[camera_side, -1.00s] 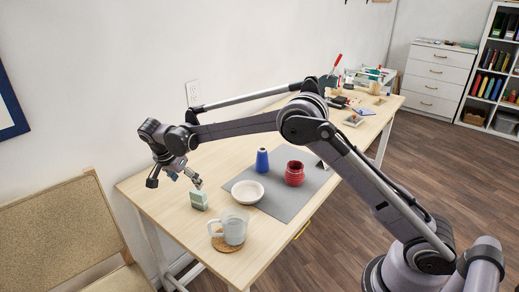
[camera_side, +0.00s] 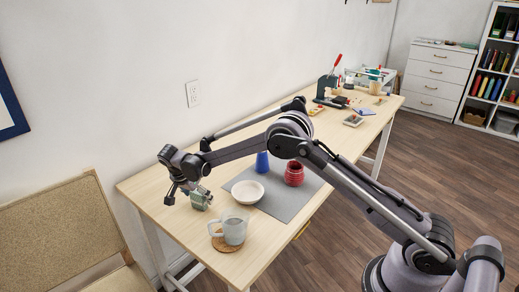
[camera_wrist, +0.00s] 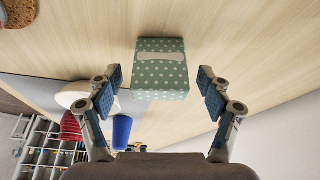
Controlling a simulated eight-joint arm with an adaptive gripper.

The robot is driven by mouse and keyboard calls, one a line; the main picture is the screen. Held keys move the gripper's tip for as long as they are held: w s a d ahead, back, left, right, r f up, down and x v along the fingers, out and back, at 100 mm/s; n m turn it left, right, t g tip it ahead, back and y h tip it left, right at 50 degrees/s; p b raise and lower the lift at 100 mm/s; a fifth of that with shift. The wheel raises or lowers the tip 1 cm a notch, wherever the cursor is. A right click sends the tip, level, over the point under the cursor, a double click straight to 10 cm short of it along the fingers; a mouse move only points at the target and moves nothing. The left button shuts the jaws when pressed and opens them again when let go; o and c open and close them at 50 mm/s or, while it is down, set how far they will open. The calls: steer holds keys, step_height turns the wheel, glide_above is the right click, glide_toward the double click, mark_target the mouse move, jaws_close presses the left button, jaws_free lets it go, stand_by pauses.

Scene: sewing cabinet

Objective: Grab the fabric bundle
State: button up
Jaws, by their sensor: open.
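The fabric bundle (camera_wrist: 160,78) is a small green block with white polka dots and a pale band. In the wrist view it lies between and just beyond the two blue-padded fingers of my gripper (camera_wrist: 160,90), with a gap on each side. My gripper is open, and I see no finger touching the bundle.
A glass mug (camera_side: 232,230) on a cork coaster (camera_side: 218,243) stands close by. A white bowl (camera_side: 247,192), a blue vase (camera_side: 262,163) and a red ribbed jar (camera_side: 294,173) stand on or beside the grey mat (camera_side: 283,211). The wall runs along the table's back.

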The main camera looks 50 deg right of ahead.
steer(key=shift+d+f, duration=0.1)
steer(key=shift+f, duration=0.15)
steer(key=c, duration=1)
steer(key=shift+o, duration=0.2)
steer(key=shift+r, duration=0.1)
